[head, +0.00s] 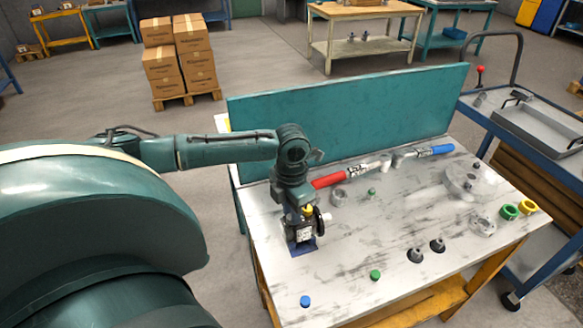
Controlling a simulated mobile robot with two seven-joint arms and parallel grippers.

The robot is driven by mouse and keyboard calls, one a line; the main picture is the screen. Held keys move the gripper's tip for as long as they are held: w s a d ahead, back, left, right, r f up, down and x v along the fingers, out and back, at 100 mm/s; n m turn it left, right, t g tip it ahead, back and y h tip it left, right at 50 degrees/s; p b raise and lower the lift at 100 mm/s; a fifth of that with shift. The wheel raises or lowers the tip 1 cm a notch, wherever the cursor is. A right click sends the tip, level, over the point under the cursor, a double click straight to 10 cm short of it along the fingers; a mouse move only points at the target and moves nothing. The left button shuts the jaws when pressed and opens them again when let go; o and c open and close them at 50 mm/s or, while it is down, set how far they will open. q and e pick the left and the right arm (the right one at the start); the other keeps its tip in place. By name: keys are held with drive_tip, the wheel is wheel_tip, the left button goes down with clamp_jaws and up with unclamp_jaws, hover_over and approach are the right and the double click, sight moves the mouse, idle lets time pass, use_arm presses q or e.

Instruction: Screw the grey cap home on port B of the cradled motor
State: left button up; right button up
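The motor (304,233) is a small dark block with a pale label. It stands on a dark blue base (303,249) at the table's left side. A yellow part shows at its top and a pale stub on its right. My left gripper (300,208) points down at the top of the motor. Its fingers are too small and covered to show whether they are open or shut, or on what. Two grey knob-like pieces, one nearer (415,255) and one farther (438,245), stand on dark round feet; I cannot tell whether either is the cap. Port B cannot be made out. My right gripper is out of view.
The worktable (400,215) has a teal back panel (350,112). Red-handled (328,180) and blue-handled (434,150) tools lie along the back. A blue cap (305,301) and green cap (375,275) lie in front. Green (509,211) and yellow (528,206) rings are at right, beside a cart (548,165).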

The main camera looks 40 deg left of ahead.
use_arm(q)
drive_tip(key=shift+o, duration=0.9)
drive_tip(key=n, duration=0.5)
drive_tip(key=shift+n, duration=0.4)
clamp_jaws()
